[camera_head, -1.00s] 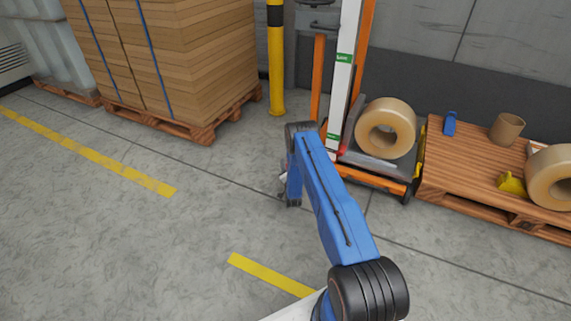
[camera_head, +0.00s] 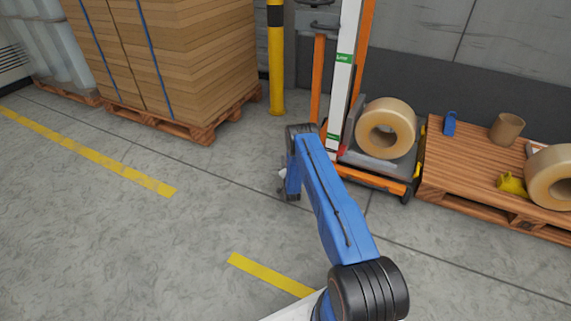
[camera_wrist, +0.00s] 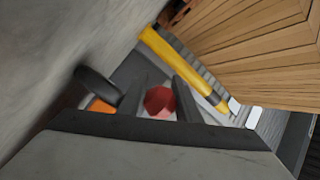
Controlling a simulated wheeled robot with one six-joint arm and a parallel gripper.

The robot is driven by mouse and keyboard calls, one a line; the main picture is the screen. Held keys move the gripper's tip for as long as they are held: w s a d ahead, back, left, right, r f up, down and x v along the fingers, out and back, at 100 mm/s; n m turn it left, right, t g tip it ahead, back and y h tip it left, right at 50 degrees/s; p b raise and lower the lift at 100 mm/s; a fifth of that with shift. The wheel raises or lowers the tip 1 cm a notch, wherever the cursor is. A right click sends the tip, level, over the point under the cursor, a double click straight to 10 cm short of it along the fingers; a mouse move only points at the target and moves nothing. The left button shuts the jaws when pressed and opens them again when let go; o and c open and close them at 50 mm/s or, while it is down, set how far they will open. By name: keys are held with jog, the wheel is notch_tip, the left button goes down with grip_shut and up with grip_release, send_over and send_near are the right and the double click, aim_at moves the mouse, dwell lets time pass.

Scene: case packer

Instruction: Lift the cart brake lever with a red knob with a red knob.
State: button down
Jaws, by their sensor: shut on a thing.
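The red knob (camera_wrist: 160,101) of the cart brake lever shows in the wrist view between the two dark fingers of my gripper (camera_wrist: 161,82), which is shut on it. The lever's shaft is not clearly visible. In the head view a small red spot (camera_head: 342,150), apparently the knob, shows low on the orange and white cart (camera_head: 345,58), beside its mast.
A large tape roll (camera_head: 386,128) sits on the cart. A wooden pallet (camera_head: 450,165) with another roll (camera_head: 552,178) stands at right. A yellow post (camera_head: 276,60) and stacked cardboard (camera_head: 190,50) stand behind left. The floor at left is clear.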

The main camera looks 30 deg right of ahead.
notch_tip(320, 180, up, 9)
jog(key=w+d+m+g+y, duration=0.1)
jog(key=d+m+g+y, duration=0.1)
jog(key=g, duration=0.4)
jog(key=shift+w+d+m+y, duration=0.2)
jog(key=shift+w+m+y, duration=0.15)
jog(key=shift+m+y, duration=0.5)
jog(key=c, duration=1.3)
grip_release()
jog(key=v, duration=1.7)
jog(key=shift+s+a+r, duration=0.1)
jog(key=shift+r, duration=0.05)
